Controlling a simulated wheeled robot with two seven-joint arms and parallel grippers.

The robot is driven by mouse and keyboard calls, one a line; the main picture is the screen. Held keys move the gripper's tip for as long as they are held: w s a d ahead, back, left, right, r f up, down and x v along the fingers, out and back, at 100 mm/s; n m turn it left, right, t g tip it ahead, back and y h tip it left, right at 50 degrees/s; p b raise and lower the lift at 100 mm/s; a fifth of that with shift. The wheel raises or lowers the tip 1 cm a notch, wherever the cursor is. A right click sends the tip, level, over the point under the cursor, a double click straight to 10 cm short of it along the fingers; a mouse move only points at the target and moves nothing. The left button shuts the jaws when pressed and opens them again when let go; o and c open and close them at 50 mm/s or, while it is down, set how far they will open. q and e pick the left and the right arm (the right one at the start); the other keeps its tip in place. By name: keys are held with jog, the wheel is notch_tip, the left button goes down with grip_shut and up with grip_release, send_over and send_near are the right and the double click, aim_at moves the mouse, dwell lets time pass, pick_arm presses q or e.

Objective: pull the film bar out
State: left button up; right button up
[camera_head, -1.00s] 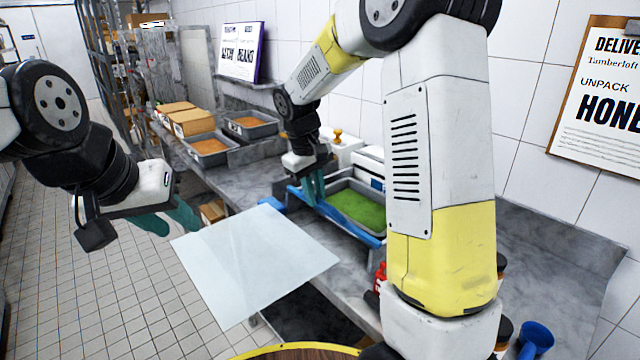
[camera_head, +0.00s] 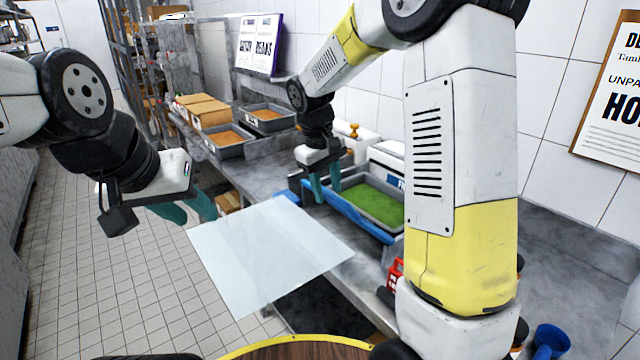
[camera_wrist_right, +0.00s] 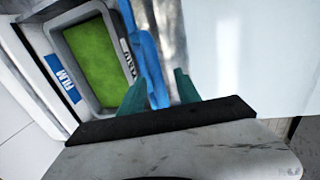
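The blue film bar (camera_head: 362,222) lies along the front of a grey tray of green food (camera_head: 375,204). It also shows in the right wrist view (camera_wrist_right: 148,55). My right gripper (camera_head: 327,187) is open at the bar's far end, with one teal finger on each side of the bar in the right wrist view (camera_wrist_right: 160,92). Contact cannot be told. A pale translucent film sheet (camera_head: 265,255) spreads out in front of the counter. My left gripper (camera_head: 190,212) is open beside the sheet's left corner and appears empty.
A white unit with a blue FILM label (camera_wrist_right: 62,78) stands behind the green tray. Trays of orange food (camera_head: 228,138) and cardboard boxes (camera_head: 208,113) sit further along the counter. A blue cup (camera_head: 550,340) stands at lower right. The tiled floor at left is clear.

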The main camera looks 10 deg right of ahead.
jog(key=v, duration=0.7)
jog(key=shift+r, duration=0.25)
jog(key=shift+s, duration=0.1)
jog(key=s+d+r+m+t+y, duration=0.1)
jog(key=s+d+m+t+y, duration=0.1)
jog(key=s, duration=0.9)
jog(key=s+d+r+m+t+y, duration=0.2)
jog(key=s+d+m+t, duration=0.1)
jog(key=s, duration=0.8)
jog(key=shift+d+r, duration=0.15)
jog(key=shift+r, duration=0.1)
